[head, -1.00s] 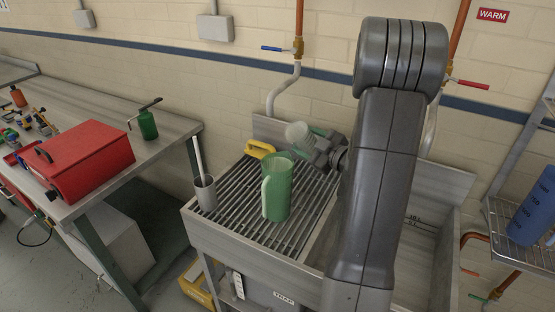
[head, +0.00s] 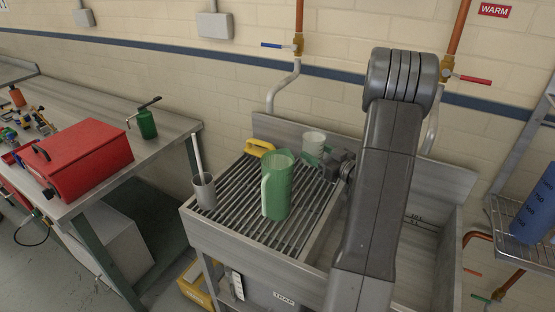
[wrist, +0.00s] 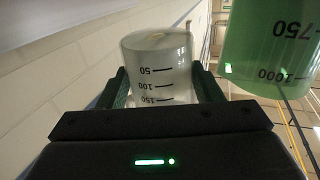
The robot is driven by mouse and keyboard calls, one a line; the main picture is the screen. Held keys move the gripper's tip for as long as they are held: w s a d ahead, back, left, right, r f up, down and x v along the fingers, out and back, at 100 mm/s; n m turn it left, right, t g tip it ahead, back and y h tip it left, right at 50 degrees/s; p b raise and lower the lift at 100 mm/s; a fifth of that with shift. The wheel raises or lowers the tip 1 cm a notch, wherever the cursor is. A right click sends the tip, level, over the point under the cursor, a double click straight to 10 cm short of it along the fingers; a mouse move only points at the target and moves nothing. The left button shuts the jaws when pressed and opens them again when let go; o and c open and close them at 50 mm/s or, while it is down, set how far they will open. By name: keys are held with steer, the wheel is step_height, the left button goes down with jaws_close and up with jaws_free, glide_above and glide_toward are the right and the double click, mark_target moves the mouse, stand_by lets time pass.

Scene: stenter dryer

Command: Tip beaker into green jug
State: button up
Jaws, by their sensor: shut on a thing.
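The green jug (head: 278,188) stands upright on the slatted drainboard, its handle toward the left. The clear beaker (head: 314,142) is behind and to the right of the jug, above the back of the drainboard, and looks about upright. My gripper (head: 325,158) is shut on the beaker from the right. In the wrist view the beaker (wrist: 158,70) sits between the two green fingers, with its 50, 100 and 150 marks showing upside down. The green jug (wrist: 272,50) shows at the upper right there, apart from the beaker. I cannot tell how full the beaker is.
A yellow-handled brush (head: 260,148) lies at the back of the drainboard (head: 235,208). A grey cup with a white rod (head: 204,190) stands at its left edge. The sink basin (head: 425,235) is to the right. Pipes with blue and red tap levers run up the wall.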

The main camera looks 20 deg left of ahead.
mark_target(323, 141)
steer(key=shift+r+p, duration=1.35)
steer(key=shift+r, duration=1.25)
steer(key=shift+f, duration=0.1)
